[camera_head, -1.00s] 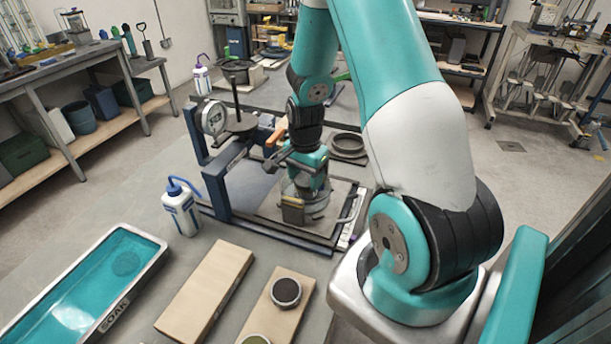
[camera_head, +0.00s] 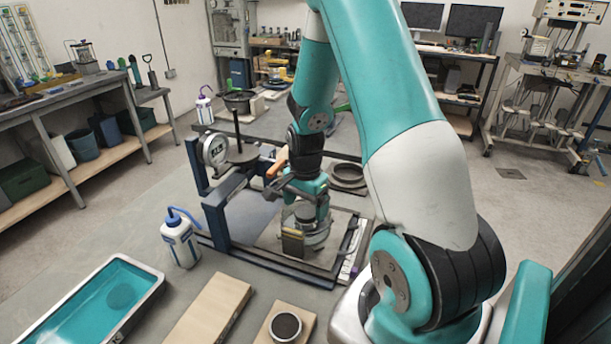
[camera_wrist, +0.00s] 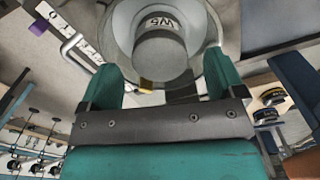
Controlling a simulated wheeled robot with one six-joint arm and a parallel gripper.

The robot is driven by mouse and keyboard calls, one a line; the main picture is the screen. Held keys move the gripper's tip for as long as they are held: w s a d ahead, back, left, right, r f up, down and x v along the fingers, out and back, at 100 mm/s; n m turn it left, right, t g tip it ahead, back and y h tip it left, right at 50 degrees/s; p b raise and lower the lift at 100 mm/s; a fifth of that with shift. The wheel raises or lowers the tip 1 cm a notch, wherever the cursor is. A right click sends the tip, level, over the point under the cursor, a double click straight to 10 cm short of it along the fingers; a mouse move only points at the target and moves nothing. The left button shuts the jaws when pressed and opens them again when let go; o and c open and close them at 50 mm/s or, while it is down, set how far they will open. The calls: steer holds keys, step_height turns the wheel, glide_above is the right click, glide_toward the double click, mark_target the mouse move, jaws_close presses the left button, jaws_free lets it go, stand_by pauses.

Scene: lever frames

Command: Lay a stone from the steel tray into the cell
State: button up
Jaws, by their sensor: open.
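A steel-rimmed soak tray (camera_head: 150,290) of teal liquid stands at the lower left of the head view. One dark round stone (camera_head: 121,297) lies in it. The cell (camera_head: 318,238), a round steel and clear vessel, stands on the base of the blue frame. My gripper (camera_head: 304,208) points down just over the cell. In the wrist view my gripper (camera_wrist: 165,85) is open, its teal fingers apart. Beyond them shows the cell (camera_wrist: 205,30) with a grey round piece marked W5 inside. I see nothing held. Whether the fingers touch the cell cannot be told.
The blue frame (camera_head: 216,222) with a dial gauge (camera_head: 215,150) stands close left of my gripper. A wash bottle (camera_head: 180,240) stands between tray and frame. Wooden boards (camera_head: 208,312) lie in front, one bearing a dark disc (camera_head: 285,327). A black ring (camera_head: 347,174) lies behind.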

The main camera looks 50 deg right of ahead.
step_height(320, 180, up, 16)
steer(key=b, duration=0.1)
steer(key=a+r+n, duration=0.2)
steer(key=a+n, duration=0.4)
steer(key=a, duration=0.4)
steer(key=s+a+r+n+y, duration=0.1)
steer(key=s+a+n+y, duration=0.1)
steer(key=s+a+n, duration=0.5)
steer(key=s+a+r+n+y, duration=0.1)
steer(key=s+a+n+y, duration=0.1)
steer(key=s+a+n, duration=0.6)
steer(key=a+n, duration=0.3)
steer(key=a, duration=0.3)
steer(key=shift+r, duration=0.35)
